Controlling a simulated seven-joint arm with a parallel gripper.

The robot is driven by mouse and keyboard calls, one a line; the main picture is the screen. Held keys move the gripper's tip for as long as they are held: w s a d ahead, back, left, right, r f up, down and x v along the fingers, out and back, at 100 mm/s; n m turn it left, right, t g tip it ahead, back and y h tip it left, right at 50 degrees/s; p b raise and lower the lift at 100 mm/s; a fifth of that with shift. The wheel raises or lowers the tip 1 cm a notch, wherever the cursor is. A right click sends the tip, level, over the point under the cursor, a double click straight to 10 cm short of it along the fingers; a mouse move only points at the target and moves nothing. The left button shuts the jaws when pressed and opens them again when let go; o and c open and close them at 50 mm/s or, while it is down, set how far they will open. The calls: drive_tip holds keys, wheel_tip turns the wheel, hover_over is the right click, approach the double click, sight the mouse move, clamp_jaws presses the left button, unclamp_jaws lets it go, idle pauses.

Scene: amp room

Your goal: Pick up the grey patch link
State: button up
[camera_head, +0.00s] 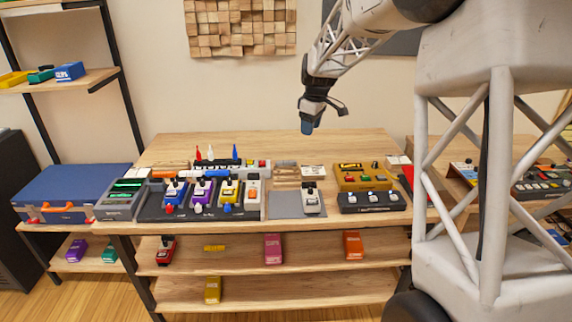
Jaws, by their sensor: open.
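I cannot make out the grey patch link for certain; at this size no small grey link stands out among the gear on the wooden table (370,147). A light grey pedal-like unit (312,203) with a dark knob stands at the right edge of a flat grey pad (286,204). My gripper (307,127) points down in the air above the back of the table, well above and apart from everything on it. It is open, and nothing shows in it. Its fingers are small and dark with a blue tip.
A dark pedalboard (152,209) carries blue, purple, yellow and white pedals. A yellow-brown unit (363,177) and a black footswitch (371,202) stand right of the pad. A blue case (72,187) is at far left. The table's back is clear. Shelves (330,255) below hold several pedals.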

drive_tip(key=w+a+f+n, duration=0.25)
drive_tip(key=w+f, duration=0.55)
drive_tip(key=w, duration=0.4)
drive_tip(key=n, duration=0.4)
hover_over(287, 161)
drive_tip(key=d, duration=0.1)
drive_tip(key=shift+g+y, duration=0.3)
drive_tip(key=shift+g, duration=0.1)
wheel_tip(287, 161, down, 11)
drive_tip(key=shift+s+d+f, duration=0.1)
drive_tip(key=shift+d, duration=0.05)
drive_tip(key=shift+f, duration=0.1)
drive_tip(key=shift+a+f, duration=0.2)
drive_tip(key=shift+f, duration=1.1)
drive_tip(key=shift+a+f, duration=0.2)
drive_tip(key=shift+f, duration=0.65)
drive_tip(key=shift+a+f, duration=0.15)
drive_tip(key=shift+f, duration=0.7)
drive_tip(key=shift+a+f, duration=0.2)
drive_tip(key=shift+f, duration=0.65)
drive_tip(key=shift+f, duration=0.1)
